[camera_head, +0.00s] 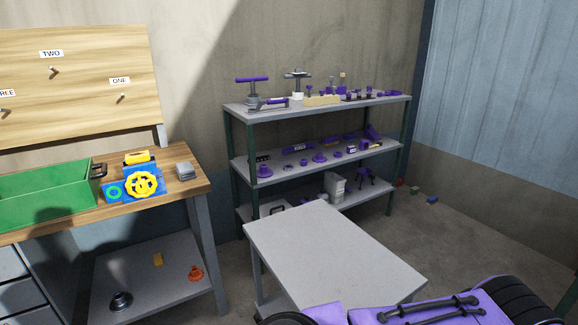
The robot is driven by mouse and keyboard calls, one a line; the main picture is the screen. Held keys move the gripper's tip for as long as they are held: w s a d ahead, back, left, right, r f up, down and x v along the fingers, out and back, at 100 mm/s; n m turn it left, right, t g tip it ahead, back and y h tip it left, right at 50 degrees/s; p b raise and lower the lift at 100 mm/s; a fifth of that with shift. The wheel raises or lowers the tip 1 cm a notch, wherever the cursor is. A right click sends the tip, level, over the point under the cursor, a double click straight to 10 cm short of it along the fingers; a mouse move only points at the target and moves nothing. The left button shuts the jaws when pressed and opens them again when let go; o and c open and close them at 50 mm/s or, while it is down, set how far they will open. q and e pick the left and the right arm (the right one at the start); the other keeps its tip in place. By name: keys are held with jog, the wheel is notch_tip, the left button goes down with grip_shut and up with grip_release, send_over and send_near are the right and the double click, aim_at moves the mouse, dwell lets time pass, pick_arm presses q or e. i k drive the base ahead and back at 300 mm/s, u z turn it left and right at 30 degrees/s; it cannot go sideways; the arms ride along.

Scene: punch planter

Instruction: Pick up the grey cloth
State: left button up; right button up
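A small grey folded stack (185,171), which looks like the grey cloth, lies on the right end of the wooden workbench (190,190). It sits to the right of a blue block with a yellow handwheel (144,185) and is apart from it. Nothing is touching the cloth from above. Neither of my grippers shows in the head view.
A green bin (45,195) stands on the workbench's left part. A grey table (335,255) stands in front of a shelf rack (320,110) with many purple tools. A purple body with black hoses (430,308) fills the lower right. Floor is open at right.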

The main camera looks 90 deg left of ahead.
aim_at(185, 171)
jog(key=u, duration=3.75)
